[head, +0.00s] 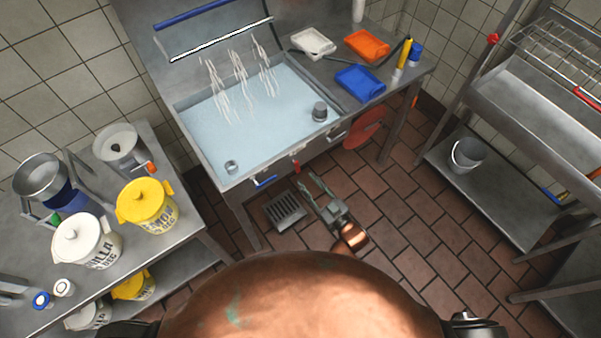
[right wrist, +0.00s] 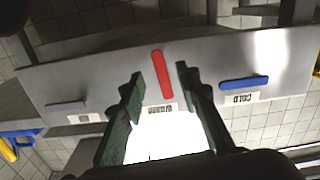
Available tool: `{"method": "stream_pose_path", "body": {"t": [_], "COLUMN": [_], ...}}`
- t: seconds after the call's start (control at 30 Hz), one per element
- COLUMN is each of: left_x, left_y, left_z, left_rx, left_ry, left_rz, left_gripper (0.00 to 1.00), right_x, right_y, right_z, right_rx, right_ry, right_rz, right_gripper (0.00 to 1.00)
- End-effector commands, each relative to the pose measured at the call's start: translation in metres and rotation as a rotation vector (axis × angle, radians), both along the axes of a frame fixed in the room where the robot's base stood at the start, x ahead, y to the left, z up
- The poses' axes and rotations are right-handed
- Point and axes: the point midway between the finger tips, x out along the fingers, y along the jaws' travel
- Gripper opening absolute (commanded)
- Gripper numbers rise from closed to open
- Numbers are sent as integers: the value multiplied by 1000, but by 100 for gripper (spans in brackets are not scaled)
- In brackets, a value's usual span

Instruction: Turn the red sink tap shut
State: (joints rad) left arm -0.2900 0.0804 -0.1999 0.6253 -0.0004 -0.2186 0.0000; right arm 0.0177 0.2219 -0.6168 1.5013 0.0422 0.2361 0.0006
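The red tap (head: 296,166) is a lever on the sink's front panel. In the right wrist view the red tap (right wrist: 161,74) stands nearly upright, while the blue and grey levers beside it lie nearly level. My right gripper (head: 313,182) is in front of the panel, close to the red tap. In the right wrist view its green-padded fingers (right wrist: 158,88) are open, one on each side of the red lever, with gaps visible. Whether they touch it cannot be told. The sink (head: 225,110) holds water with several white streams above. I cannot make out my left gripper.
The blue lever (right wrist: 244,83), labelled COLD, and a grey lever (right wrist: 66,106) flank the red tap. A floor grate (head: 285,212) lies below. A counter with tubs (head: 147,205) stands left, a shelf rack with a bucket (head: 467,154) right. The tiled floor between is clear.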

Motion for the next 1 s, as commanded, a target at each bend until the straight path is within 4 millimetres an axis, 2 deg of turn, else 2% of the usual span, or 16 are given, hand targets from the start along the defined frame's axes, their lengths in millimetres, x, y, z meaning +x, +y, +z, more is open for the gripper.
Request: {"method": "stream_pose_path", "body": {"t": [0.1, 0.23, 0.43, 0.7, 1.0], "left_x": [-20, -29, -24, -7, -12], "left_y": [1, 1, 1, 0, 0], "left_z": [-4, -6, -8, -7, -8], "left_rx": [1, 3, 2, 0, 0], "left_ry": [25, 37, 32, 8, 15], "left_rz": [6, 7, 6, 1, 2], "left_gripper": [40, 40, 40, 40, 40], "right_x": [18, 32, 44, 45, 45], "right_y": [13, 23, 31, 32, 32], "right_z": [0, -1, -1, -1, -1], "right_rx": [1, -1, -2, -1, -2], "right_ry": [-1, 1, 1, 1, 2], "right_rz": [-1, -1, -2, -2, -2], "right_gripper": [30, 30, 30, 30, 10]}}
